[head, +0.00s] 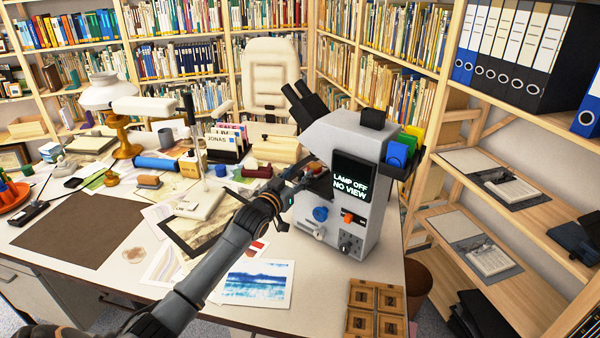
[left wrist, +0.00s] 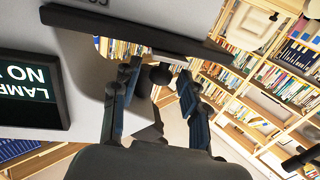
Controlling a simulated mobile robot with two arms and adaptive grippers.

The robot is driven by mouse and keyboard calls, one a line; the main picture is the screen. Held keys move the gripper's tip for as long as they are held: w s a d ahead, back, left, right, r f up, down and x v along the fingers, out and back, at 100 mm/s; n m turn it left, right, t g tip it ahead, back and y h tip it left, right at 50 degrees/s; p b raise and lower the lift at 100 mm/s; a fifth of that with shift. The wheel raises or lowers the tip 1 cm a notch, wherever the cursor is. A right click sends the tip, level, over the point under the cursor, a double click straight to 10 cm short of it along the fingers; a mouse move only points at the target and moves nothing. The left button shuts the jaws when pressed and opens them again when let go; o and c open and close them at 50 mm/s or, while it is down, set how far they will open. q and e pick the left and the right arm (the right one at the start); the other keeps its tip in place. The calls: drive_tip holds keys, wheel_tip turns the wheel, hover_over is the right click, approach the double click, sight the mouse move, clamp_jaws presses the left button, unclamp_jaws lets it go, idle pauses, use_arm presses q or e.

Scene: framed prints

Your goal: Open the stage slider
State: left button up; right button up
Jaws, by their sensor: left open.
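The grey microscope (head: 345,145) stands at the right of the desk, its screen (head: 350,183) reading "LAMP OFF NO VIEW". The screen also shows upside down in the left wrist view (left wrist: 30,88). My left gripper (head: 300,183) is at the microscope's left side, at stage height. In the left wrist view my left gripper (left wrist: 158,78) is open, with a small dark round knob (left wrist: 161,73) seen between its fingers. I cannot tell whether they touch it. A long dark bar (left wrist: 100,24) runs above the knob. The stage slider is not clearly distinguishable. My right gripper is not in view.
A blue knob (head: 320,213) and an orange switch (head: 348,217) are on the microscope's front. Wooden boxes (head: 376,305) lie at the desk's front right corner. Prints (head: 256,283) lie below my left arm. A brown mat (head: 80,235) lies at left. Bookshelves surround the desk.

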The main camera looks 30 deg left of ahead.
use_arm(q)
drive_tip(key=shift+w, duration=0.75)
clamp_jaws()
